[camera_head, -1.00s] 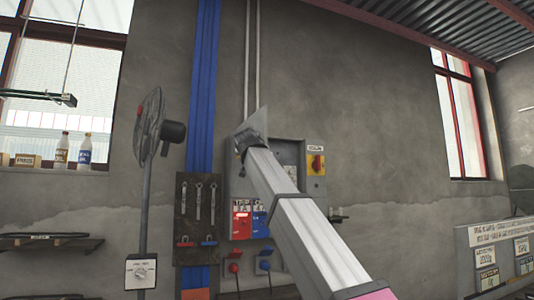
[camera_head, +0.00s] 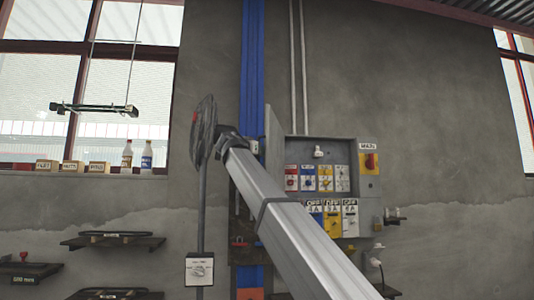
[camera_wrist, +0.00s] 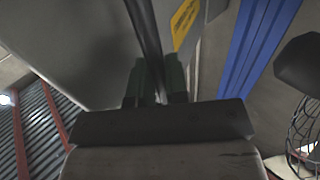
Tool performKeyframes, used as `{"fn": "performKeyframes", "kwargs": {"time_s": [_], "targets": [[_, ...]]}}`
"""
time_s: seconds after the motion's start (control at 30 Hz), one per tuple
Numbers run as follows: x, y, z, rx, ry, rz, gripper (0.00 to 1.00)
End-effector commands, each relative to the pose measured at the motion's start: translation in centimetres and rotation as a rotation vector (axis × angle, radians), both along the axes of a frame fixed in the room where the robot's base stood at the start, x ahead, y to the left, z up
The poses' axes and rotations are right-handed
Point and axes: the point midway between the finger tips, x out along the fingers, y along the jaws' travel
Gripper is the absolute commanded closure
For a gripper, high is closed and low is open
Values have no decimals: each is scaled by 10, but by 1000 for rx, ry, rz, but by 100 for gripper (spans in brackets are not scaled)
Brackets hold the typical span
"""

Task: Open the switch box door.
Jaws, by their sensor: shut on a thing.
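The grey switch box (camera_head: 354,150) hangs on the wall, its front open and its inside showing. Its grey door (camera_head: 275,145) stands swung out at the box's left side. My gripper (camera_head: 229,134) is at the left of the door in the head view, with the contact partly hidden by my own arm.
Inside the box are several coloured breakers (camera_head: 307,178). A red and yellow main switch (camera_head: 370,161) is on its right.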

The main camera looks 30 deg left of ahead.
Motion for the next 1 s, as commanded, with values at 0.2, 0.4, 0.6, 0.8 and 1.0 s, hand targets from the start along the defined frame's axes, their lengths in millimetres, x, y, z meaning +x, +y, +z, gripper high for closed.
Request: {"fn": "performKeyframes", "kwargs": {"time_s": [0.2, 0.4, 0.6, 0.8, 1.0], "targets": [[-1, 8, -1, -2, 3, -19, 100], [-1, 8, -1, -2, 3, -20, 100], [-1, 8, -1, -2, 3, -19, 66], [-1, 8, -1, -1, 2, -19, 61], [-7, 9, -1, -1, 1, -18, 61]]}}
